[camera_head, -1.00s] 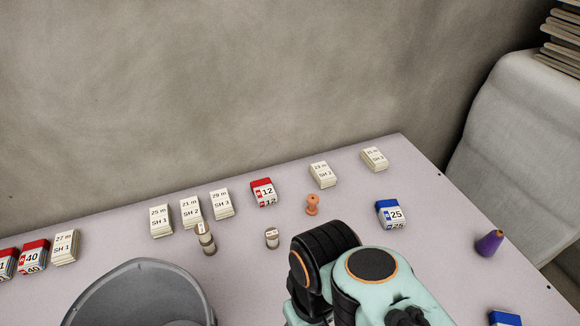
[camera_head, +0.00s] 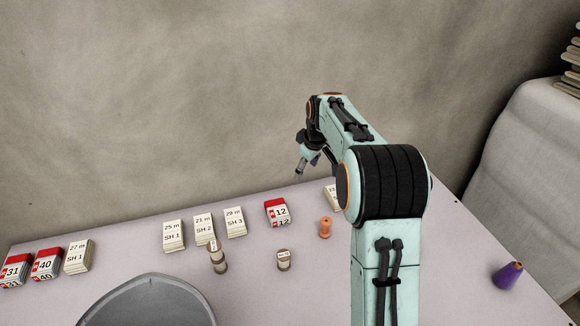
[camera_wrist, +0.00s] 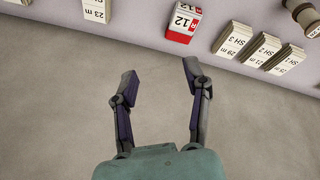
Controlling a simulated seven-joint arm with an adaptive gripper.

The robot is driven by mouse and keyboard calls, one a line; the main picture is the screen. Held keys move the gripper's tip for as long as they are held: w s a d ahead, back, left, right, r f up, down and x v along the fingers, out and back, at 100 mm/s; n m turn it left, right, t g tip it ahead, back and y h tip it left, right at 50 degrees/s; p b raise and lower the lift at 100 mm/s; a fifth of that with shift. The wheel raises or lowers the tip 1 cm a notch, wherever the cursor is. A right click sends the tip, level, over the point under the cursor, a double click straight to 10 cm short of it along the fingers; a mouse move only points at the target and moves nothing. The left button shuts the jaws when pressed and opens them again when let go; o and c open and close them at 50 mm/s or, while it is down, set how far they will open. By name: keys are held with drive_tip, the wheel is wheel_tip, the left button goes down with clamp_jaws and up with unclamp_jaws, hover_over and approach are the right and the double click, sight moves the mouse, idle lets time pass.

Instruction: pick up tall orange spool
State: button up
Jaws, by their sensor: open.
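The orange spool (camera_head: 325,227) stands upright on the table in the head view, just right of the red-topped box marked 12 and left of my arm. I do not see it in the wrist view. My gripper (camera_head: 302,166) is raised near the table's back edge, above and beyond the spool in the picture, apart from it. In the wrist view my gripper (camera_wrist: 160,72) is open, with nothing between its fingers.
The red-topped box marked 12 (camera_head: 277,213) and several card stacks (camera_head: 204,228) line the back. Two tan spools (camera_head: 217,260) (camera_head: 283,260) stand in front. A grey bin (camera_head: 150,305) is front left, a purple cone (camera_head: 508,275) right. My arm hides part of the table.

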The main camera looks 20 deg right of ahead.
drive_tip(key=m+g, duration=0.1)
drive_tip(key=g, duration=0.1)
hover_over(326, 221)
drive_tip(key=w+a, duration=0.1)
drive_tip(key=w, duration=0.1)
wheel_tip(326, 221, down, 10)
drive_tip(key=shift+m+g+y, duration=0.4)
drive_tip(key=s+f, duration=0.1)
drive_tip(key=f, duration=0.1)
drive_tip(key=d+f, duration=0.1)
drive_tip(key=f, duration=0.1)
drive_tip(key=s+f, duration=0.1)
drive_tip(key=f, duration=0.1)
drive_tip(key=shift+s+d+f, duration=0.1)
drive_tip(key=shift+s+d, duration=0.1)
drive_tip(key=shift+s, duration=0.1)
drive_tip(key=f, duration=0.5)
drive_tip(key=shift+w+a+f, duration=0.2)
drive_tip(key=shift+w+f, duration=0.2)
drive_tip(key=c, duration=0.8)
